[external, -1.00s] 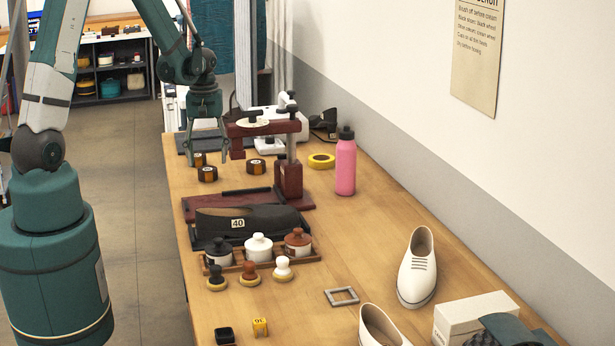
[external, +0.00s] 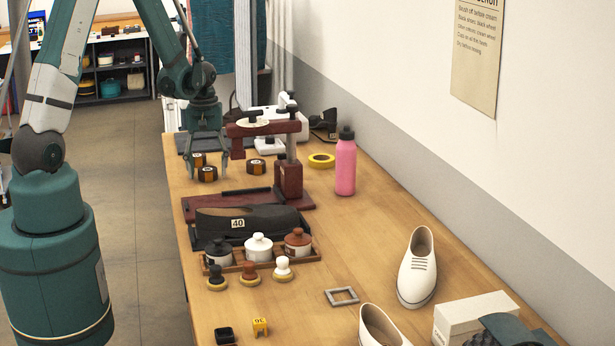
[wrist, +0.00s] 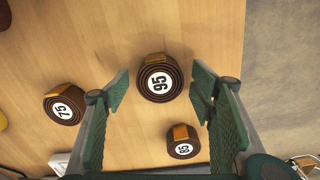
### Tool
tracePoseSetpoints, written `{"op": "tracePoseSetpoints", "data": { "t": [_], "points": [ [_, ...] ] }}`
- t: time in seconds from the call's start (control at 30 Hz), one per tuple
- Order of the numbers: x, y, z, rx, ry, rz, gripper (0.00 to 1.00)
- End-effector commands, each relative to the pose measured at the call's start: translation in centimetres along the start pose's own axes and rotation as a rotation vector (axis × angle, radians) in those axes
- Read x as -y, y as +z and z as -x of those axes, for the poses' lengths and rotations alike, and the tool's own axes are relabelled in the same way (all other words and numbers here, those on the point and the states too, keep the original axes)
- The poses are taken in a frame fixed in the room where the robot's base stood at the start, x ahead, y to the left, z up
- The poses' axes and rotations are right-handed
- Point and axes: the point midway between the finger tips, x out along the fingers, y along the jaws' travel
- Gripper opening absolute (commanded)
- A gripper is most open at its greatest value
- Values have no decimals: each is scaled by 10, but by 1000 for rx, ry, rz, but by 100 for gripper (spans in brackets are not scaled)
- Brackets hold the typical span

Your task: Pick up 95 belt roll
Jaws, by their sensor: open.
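The 95 belt roll (wrist: 160,78) is a dark brown coil with a tan band and a white label. In the wrist view it sits between and just beyond my open fingertips. In the external view, the 95 belt roll (external: 207,174) is the nearer of two rolls at the table's left edge, partly overlapped by my fingers. My gripper (external: 207,165) is above it, pointing down. In the wrist view my gripper (wrist: 160,90) is open and empty, one finger each side. Whether the fingers touch the roll cannot be told.
The 65 roll (wrist: 182,142) lies close behind the 95 roll, between my fingers' bases in the wrist view. The 75 roll (wrist: 64,105) lies outside the left finger. A dark red press (external: 290,180) stands to the right in the external view. The table edge is close on the left.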

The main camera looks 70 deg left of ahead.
Motion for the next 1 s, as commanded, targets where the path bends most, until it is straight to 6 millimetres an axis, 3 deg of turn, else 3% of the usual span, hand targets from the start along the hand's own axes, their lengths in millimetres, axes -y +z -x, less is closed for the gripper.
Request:
{"op": "tracePoseSetpoints", "data": {
  "t": [0.13, 0.4, 0.77, 1.0],
  "points": [
    [0, 0, 0, 0, 0, 0, 55],
    [0, 0, 0, 0, 0, 0, 24],
    [0, 0, 2, 0, 0, 0, 24],
    [0, 0, 12, 0, 0, 0, 24]
  ]
}}
